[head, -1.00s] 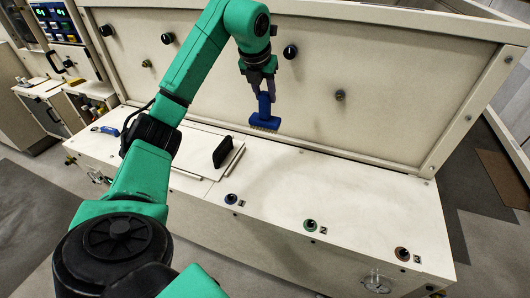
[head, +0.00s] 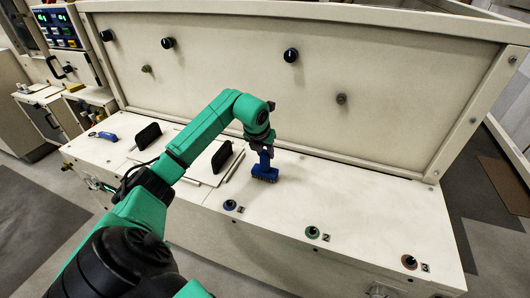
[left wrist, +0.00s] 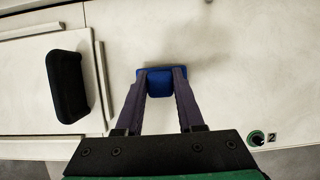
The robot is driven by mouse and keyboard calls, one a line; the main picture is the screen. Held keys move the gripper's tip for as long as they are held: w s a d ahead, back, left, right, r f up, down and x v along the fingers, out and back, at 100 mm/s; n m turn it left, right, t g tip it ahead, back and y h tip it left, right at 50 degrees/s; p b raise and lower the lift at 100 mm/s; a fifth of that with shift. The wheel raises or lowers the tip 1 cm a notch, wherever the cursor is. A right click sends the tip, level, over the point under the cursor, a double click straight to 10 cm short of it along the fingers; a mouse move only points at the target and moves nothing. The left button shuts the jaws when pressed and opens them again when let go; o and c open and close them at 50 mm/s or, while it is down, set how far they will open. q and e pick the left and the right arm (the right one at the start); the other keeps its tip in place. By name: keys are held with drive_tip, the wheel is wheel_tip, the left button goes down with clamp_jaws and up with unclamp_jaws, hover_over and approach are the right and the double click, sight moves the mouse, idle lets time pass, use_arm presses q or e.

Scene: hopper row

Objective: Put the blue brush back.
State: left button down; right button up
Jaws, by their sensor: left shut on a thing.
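The blue brush (head: 265,172) hangs bristles-down just right of the hatch plates in the head view, at or close above the white counter top (head: 330,198); I cannot tell whether it touches. My left gripper (head: 266,151) is shut on its handle from above. In the left wrist view, the fingers of my left gripper (left wrist: 160,76) close around the blue brush (left wrist: 159,92), with a soft shadow on the counter above and to its right. My right gripper is not in view.
Two black handles (head: 148,136) (head: 221,157) stand on flat plates left of the brush. A blue-handled tool (head: 104,135) lies at the far left. A tall panel (head: 230,70) with knobs rises behind.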

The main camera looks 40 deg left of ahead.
use_arm(q)
drive_tip(key=c, duration=0.5)
unclamp_jaws()
drive_tip(key=shift+f, duration=0.1)
drive_tip(key=shift+r, duration=0.2)
drive_tip(key=v, duration=1.2)
drive_tip(key=shift+f, duration=0.1)
